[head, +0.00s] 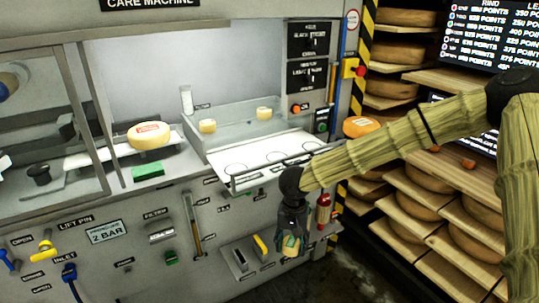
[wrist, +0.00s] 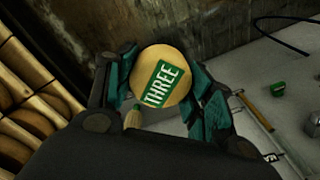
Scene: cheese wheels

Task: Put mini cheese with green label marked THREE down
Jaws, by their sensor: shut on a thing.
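The mini cheese with the green label THREE (wrist: 178,92) is a small pale yellow round between my fingers in the wrist view. My gripper (head: 291,244) is shut on it. In the head view the held cheese (head: 290,250) hangs low in front of the machine, over or near the right part of a small lower shelf (head: 262,268); I cannot tell whether it touches the shelf. The wrist view shows the label facing the camera, between both teal fingers (wrist: 165,85).
A white tray (head: 270,150) with circle marks juts from the machine. Two small cheeses (head: 208,126) (head: 264,113) sit behind it. A larger red-labelled cheese (head: 149,135) lies to the left. A red bottle (head: 323,209) stands beside my gripper. Shelves of cheese wheels (head: 415,200) line the right.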

